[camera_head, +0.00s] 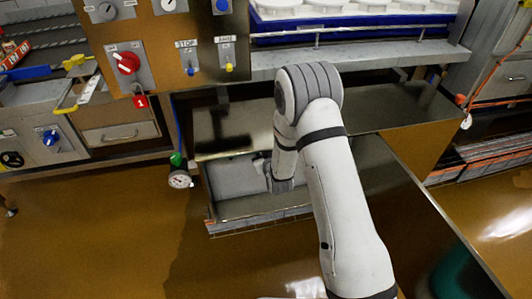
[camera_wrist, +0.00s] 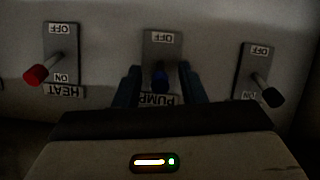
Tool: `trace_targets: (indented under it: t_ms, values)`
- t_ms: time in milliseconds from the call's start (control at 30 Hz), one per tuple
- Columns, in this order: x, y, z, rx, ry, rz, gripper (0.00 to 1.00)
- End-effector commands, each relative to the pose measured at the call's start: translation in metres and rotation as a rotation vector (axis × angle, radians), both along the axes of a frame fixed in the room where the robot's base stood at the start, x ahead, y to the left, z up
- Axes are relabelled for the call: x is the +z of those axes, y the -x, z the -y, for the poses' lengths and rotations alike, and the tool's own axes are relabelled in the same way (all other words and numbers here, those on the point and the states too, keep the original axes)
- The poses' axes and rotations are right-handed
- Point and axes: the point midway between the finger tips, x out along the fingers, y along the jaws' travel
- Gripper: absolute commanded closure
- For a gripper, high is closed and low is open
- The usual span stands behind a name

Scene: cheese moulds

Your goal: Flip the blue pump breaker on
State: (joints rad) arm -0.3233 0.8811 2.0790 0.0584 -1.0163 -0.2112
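The wrist view shows three breaker levers on a dim grey panel, their labels upside down. The blue-tipped pump lever (camera_wrist: 160,79) is in the middle, above the PUMP label (camera_wrist: 158,100). Its plate (camera_wrist: 161,48) reads OFF at the picture's top; its lower part is hidden. The blue tip points toward the camera and slightly down the picture; I cannot tell its setting for sure. My gripper (camera_wrist: 158,84) is open, with one dark finger on each side of the blue lever and gaps between.
A red-tipped HEAT lever (camera_wrist: 36,75) is left of the pump lever and a black-tipped lever (camera_wrist: 272,97) right. In the head view, a switch panel (camera_head: 155,38) and a hanging gauge (camera_head: 180,180) are left of my arm. Brown floor (camera_head: 90,240) is clear at lower left.

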Motion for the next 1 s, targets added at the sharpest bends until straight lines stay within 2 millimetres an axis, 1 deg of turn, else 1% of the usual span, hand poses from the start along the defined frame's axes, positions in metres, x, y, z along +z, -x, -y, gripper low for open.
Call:
trace_targets:
  t_ms: [167, 267, 500, 667, 800, 1000]
  values:
    - [0.001, 0.002, 0.0, 0.001, 0.0, -0.001, 0.63]
    - [0.005, 0.01, 0.003, 0.001, 0.0, -0.002, 0.63]
    - [0.02, 0.047, 0.013, 0.001, 0.001, -0.002, 0.63]
    - [0.027, 0.064, 0.018, 0.001, 0.0, -0.001, 0.63]
    - [0.028, 0.07, 0.019, 0.0, 0.0, 0.0, 0.63]
    - [0.028, 0.07, 0.019, 0.0, 0.0, 0.0, 0.63]
